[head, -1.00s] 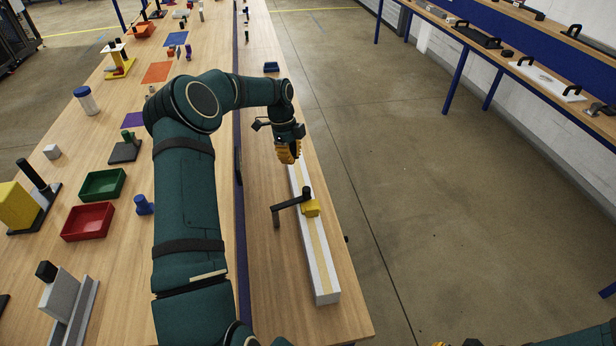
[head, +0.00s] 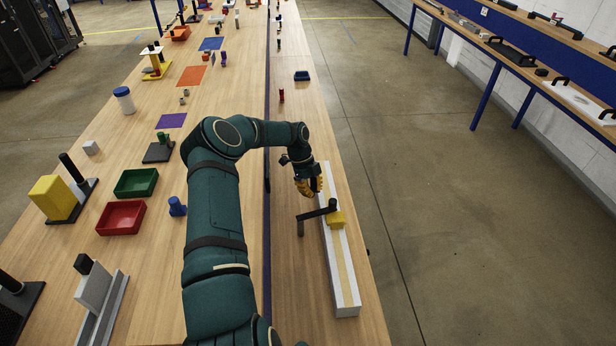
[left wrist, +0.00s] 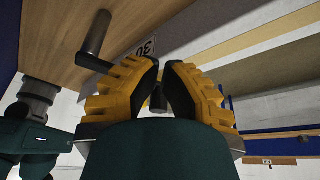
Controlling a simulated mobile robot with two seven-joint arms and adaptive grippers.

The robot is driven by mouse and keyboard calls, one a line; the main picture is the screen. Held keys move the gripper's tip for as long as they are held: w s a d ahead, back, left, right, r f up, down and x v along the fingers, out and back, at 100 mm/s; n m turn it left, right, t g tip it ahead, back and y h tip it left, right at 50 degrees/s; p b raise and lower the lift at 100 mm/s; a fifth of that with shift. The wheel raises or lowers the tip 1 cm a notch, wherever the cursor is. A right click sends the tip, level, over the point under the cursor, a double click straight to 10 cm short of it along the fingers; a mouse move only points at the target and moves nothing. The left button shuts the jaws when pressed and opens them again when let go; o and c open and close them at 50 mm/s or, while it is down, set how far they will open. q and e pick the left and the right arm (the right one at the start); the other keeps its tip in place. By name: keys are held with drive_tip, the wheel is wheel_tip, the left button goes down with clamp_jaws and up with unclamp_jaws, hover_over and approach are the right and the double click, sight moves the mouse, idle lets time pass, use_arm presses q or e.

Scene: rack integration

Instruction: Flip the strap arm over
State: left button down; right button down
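The strap arm (head: 317,213) is a dark bar with a round upright handle at its left end. Its right end meets a yellow block (head: 337,221) on a long white rail (head: 343,273) with a tan strip. The bar sticks out left of the rail, over the wooden table. My left gripper (head: 309,188), with yellow ribbed fingers, is just beyond the bar, apart from it. In the left wrist view the handle (left wrist: 97,33) is at upper left, and the left finger hides part of the bar. The fingertips (left wrist: 162,66) nearly meet, with nothing seen held. My right gripper is out of view.
A blue divider (head: 267,140) runs along the table left of the rail. A small red cylinder (head: 281,95) and a blue tray (head: 302,76) stand farther back. Green (head: 136,182) and red (head: 121,217) trays lie beyond the divider. The floor is right of the table edge.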

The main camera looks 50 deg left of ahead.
sight(327, 210)
use_arm(q)
drive_tip(key=shift+d, duration=2.05)
drive_tip(key=shift+d+f+m+b, duration=0.15)
drive_tip(key=shift+d+m+b, duration=0.2)
drive_tip(key=shift+d+m, duration=0.3)
drive_tip(key=shift+s+d+m+g+b, duration=0.15)
drive_tip(key=shift+d+m+g+b, duration=0.15)
drive_tip(key=shift+d+m+g, duration=0.5)
drive_tip(key=shift+a, duration=0.3)
drive_tip(key=v, duration=1.2)
drive_tip(key=shift+s+r, duration=0.25)
drive_tip(key=shift+d, duration=0.1)
